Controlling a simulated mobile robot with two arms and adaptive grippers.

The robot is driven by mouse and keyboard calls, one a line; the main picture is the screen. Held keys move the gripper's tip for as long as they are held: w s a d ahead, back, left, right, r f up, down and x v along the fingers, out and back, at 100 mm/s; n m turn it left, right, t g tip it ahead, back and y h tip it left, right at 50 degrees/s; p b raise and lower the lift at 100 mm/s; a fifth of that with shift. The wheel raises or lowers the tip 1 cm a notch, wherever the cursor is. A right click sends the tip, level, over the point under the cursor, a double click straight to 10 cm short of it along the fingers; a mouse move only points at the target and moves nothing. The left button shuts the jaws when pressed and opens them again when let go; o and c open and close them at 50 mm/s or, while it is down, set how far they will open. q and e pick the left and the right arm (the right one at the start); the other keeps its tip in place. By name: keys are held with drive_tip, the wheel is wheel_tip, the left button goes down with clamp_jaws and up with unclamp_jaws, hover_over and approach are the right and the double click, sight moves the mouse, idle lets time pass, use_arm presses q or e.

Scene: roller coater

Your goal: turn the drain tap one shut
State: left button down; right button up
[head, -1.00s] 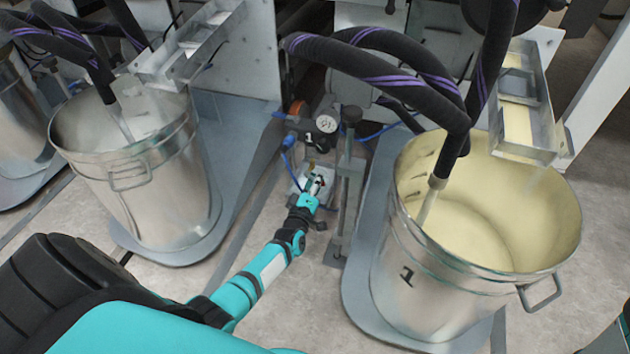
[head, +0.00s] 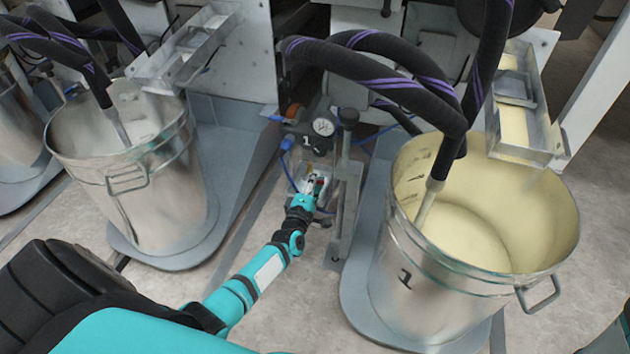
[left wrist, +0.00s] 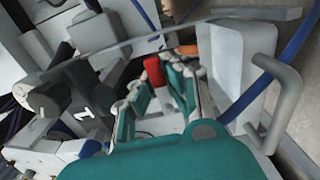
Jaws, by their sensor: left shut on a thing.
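The drain tap's red handle (left wrist: 154,71) shows in the left wrist view between the fingers of my left gripper (left wrist: 158,88). The gripper is shut on it, and the fingers cover part of the handle. There the tap is small and mostly hidden by the gripper. The black unit marked 1 (left wrist: 82,112) is left of the gripper in the wrist view. My right gripper is not in view.
Another metal pail (head: 160,205) stands to the left. Dark hoses (head: 400,75) hang above.

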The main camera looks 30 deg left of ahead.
use_arm(q)
drive_tip(key=c, duration=1.3)
unclamp_jaws()
